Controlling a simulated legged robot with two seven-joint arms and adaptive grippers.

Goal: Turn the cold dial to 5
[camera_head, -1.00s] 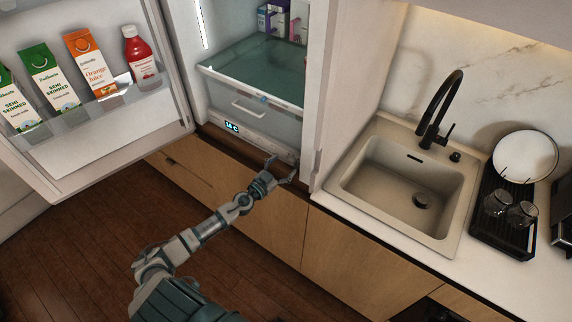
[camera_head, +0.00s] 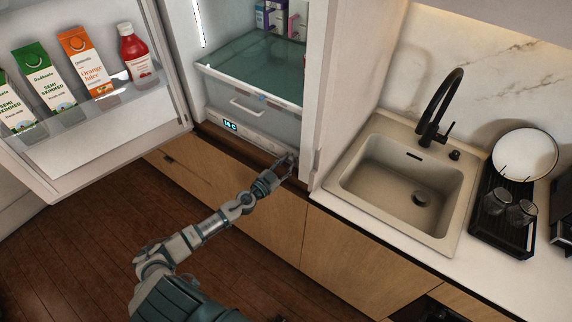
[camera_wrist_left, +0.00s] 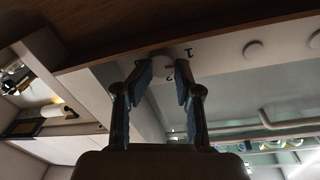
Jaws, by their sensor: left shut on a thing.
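The cold dial (camera_wrist_left: 163,62) is a small pale knob on the fridge's lower front strip, seen in the left wrist view. The digits 1 and 2 show beside it; the rest of its scale is hidden or unclear. My left gripper (camera_wrist_left: 162,72) has one finger on each side of the dial and is shut on it. In the head view my left gripper (camera_head: 286,166) is at the right end of the strip and hides the dial. The lit display (camera_head: 230,126) on the strip seems to read 14 C. My right gripper is not in view.
The fridge door (camera_head: 95,150) stands open at the left with cartons and a red bottle on its shelf. A clear drawer (camera_head: 250,108) is above the strip. The sink (camera_head: 400,185) and a black dish rack (camera_head: 490,235) are at the right.

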